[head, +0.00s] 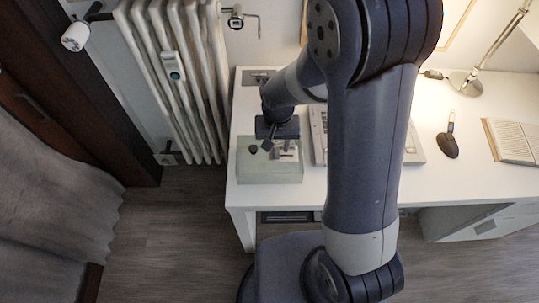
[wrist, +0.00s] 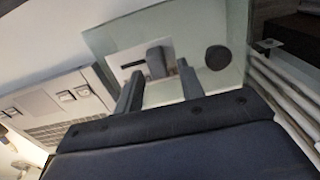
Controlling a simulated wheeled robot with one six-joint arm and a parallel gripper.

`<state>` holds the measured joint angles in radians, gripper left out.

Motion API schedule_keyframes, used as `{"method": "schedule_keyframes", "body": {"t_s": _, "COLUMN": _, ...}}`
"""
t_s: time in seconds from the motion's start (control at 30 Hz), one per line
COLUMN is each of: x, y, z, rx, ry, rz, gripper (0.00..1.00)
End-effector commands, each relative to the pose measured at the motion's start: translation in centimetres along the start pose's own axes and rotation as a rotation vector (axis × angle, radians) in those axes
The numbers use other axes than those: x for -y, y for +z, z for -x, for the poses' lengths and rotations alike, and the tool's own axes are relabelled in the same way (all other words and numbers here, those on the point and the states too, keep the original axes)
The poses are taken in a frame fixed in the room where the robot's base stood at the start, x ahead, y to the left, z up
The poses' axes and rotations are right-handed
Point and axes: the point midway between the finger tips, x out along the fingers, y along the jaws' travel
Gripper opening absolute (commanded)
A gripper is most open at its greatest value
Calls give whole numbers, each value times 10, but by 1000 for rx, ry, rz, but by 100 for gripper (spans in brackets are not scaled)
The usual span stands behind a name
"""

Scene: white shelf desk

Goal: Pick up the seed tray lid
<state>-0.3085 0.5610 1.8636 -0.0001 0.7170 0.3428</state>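The seed tray lid appears to be the pale green, see-through box-shaped piece (head: 270,171) at the left front corner of the white desk. In the wrist view the lid (wrist: 220,22) fills the upper middle, with a dark round knob (wrist: 217,57) and a light panel bearing a raised grey block (wrist: 159,60). My gripper (head: 277,148) points down over the lid. In the wrist view its two fingers (wrist: 159,72) stand apart on either side of the grey block, with gaps visible. I cannot tell how far above the lid the fingertips are.
A light device with buttons (wrist: 68,100) lies close beside the lid. A white radiator (head: 180,80) stands left of the desk (head: 470,185). Further right are a dark mouse-shaped object with a pen (head: 448,146), a lamp (head: 466,84) and an open book (head: 514,141).

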Motion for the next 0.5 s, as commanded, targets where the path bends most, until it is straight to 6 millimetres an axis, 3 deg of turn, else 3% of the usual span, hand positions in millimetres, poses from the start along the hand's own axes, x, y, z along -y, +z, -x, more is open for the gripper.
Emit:
{"method": "schedule_keyframes", "body": {"t_s": 0.43, "x": 0, "y": 0, "z": 0, "rx": 0, "ry": 0, "rz": 0, "gripper": 0}}
{"method": "schedule_keyframes", "body": {"t_s": 0.5, "x": 0, "y": 0, "z": 0, "rx": 0, "ry": 0, "rz": 0, "gripper": 0}}
